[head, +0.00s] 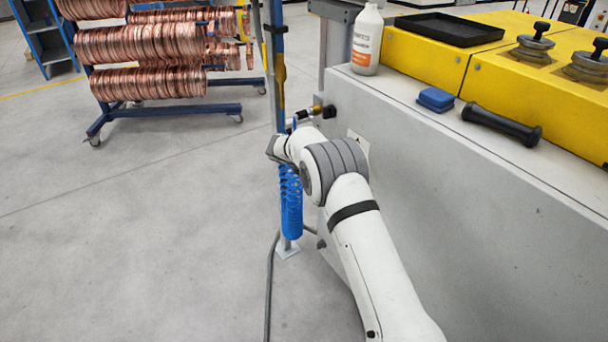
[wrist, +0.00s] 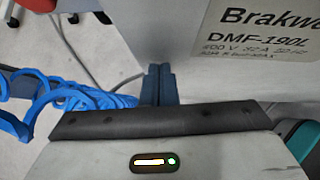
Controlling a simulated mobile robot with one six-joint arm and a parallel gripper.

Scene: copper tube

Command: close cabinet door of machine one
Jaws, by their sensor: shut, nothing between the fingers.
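My gripper (wrist: 158,84) shows in the wrist view with its two dark fingers together and nothing between them. The fingers point toward a pale grey panel (wrist: 210,75) with a printed label plate. I cannot tell whether they touch it. In the head view my arm reaches forward along a grey machine (head: 440,180) with a yellow top, and the fingers are hidden behind my wrist. I cannot make out a cabinet door, its edge or a handle, nor whether a door stands open.
A blue coiled hose (head: 291,205) hangs on a post beside my wrist. A white bottle (head: 367,40), a blue block (head: 436,99), a black roller (head: 501,124) and a black tray (head: 449,29) rest on the machine. A rack of copper coils (head: 140,50) stands far left. The left floor is clear.

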